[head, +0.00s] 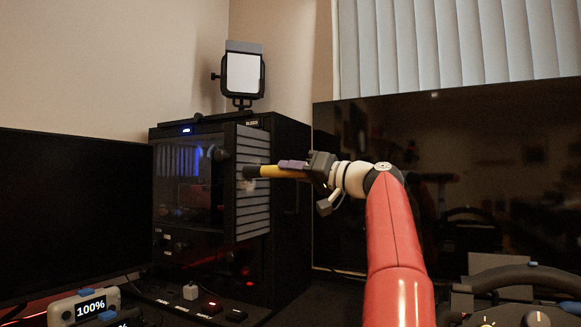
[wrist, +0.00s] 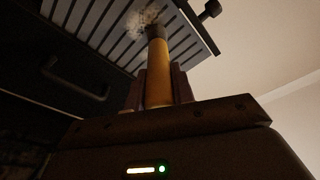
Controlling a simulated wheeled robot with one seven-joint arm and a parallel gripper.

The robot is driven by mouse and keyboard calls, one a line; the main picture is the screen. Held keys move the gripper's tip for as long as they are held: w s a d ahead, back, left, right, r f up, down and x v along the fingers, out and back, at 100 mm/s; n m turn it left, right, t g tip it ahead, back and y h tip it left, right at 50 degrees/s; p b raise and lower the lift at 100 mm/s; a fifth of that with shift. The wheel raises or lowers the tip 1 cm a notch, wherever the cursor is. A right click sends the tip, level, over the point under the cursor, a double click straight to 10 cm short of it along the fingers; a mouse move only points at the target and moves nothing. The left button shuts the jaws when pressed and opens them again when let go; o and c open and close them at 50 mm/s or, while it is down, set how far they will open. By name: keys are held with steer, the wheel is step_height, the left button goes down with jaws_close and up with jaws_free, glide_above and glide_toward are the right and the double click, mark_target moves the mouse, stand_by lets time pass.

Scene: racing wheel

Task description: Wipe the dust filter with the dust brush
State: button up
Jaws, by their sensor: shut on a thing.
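The dust filter (head: 252,205) is a dark slatted panel on the front of the black PC case, standing out at an angle. It also shows at the top of the wrist view (wrist: 102,28). The dust brush (head: 280,172) has a yellow handle and a dark head, and its head is at the filter's slats; I cannot tell whether it presses on them. In the wrist view the brush (wrist: 158,72) points up to a pale dusty patch (wrist: 146,22) on the filter. My gripper (head: 293,166) is shut on the brush handle, to the right of the filter.
The black PC case (head: 291,200) stands on the desk with a light panel (head: 243,75) on top. A dark monitor (head: 75,215) is on the left and a large dark screen (head: 480,150) behind my arm. A racing wheel (head: 520,280) is at lower right. Small devices (head: 190,291) lie in front.

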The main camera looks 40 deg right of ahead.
steer(key=shift+w+d+p, duration=1.35)
steer(key=shift+d+p, duration=1.2)
steer(key=shift+d, duration=0.65)
steer(key=a+b, duration=0.2)
steer(key=s+a+b, duration=0.1)
steer(key=b, duration=0.1)
steer(key=s+a+b, duration=0.1)
steer(key=a+b, duration=0.1)
steer(key=shift+s+a+f, duration=0.2)
steer(key=shift+a, duration=0.15)
steer(key=shift+s+a+r+b, duration=0.1)
steer(key=shift+s+a+b, duration=0.15)
steer(key=shift+a+b, duration=0.25)
steer(key=shift+s+a+b, duration=0.25)
steer(key=shift+a+b, duration=0.2)
steer(key=shift+a, duration=0.15)
steer(key=shift+s+a+b, duration=0.2)
steer(key=shift+a+b, duration=0.25)
steer(key=shift+a, duration=0.1)
steer(key=shift+s+a, duration=0.15)
steer(key=shift+a, duration=0.3)
steer(key=shift+s, duration=0.1)
